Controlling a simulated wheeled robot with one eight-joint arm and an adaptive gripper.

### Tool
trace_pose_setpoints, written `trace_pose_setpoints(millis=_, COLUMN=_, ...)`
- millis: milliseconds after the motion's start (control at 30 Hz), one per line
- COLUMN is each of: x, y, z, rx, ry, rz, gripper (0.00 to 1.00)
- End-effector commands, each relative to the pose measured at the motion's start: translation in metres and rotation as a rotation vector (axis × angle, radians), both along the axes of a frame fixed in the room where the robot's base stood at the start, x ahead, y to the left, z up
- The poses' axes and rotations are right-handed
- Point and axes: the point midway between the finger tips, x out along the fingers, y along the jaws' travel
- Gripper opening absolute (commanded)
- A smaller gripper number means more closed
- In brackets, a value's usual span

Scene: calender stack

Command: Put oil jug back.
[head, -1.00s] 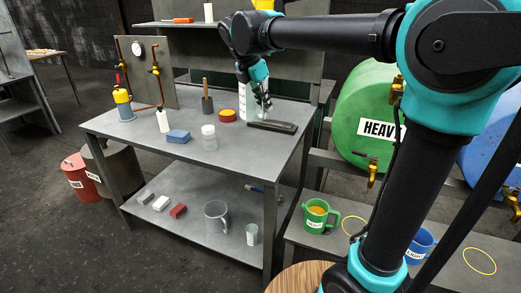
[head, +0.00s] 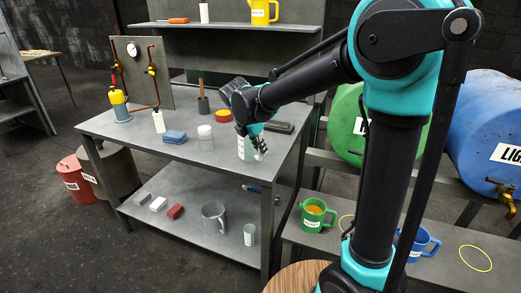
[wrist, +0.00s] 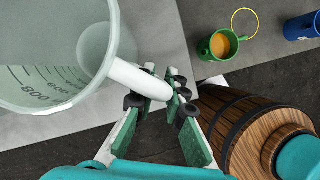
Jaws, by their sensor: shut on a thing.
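My gripper (head: 259,153) is shut on the white handle of a clear measuring jug (head: 243,147) with printed volume marks, near the front right of the workbench. In the wrist view the jug (wrist: 60,60) fills the upper left, its handle between my fingers (wrist: 172,88). I cannot tell whether its base touches the bench. A green jug (head: 307,222) with amber liquid stands on the low bench at right, beside a yellow ring (head: 345,221). A blue jug (head: 421,240) stands farther right, partly behind my arm. A yellow jug (head: 262,13) is on the upper shelf.
The workbench (head: 135,127) holds a blue cloth (head: 175,137), a white-lidded jar (head: 206,138), a bottle and a tape roll. A second yellow ring (head: 475,258) is empty. A wooden barrel (wrist: 245,130) stands below right.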

Motion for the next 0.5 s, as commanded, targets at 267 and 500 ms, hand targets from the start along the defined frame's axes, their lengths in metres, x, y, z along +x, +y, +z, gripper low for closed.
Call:
trace_pose_setpoints(millis=267, x=-0.0003, y=-0.0002, z=-0.0046, rx=0.000, ry=0.000, rz=0.000, gripper=0.00)
trace_pose_setpoints(millis=500, x=-0.0002, y=-0.0002, z=-0.0064, rx=0.000, ry=0.000, rz=0.000, gripper=0.24)
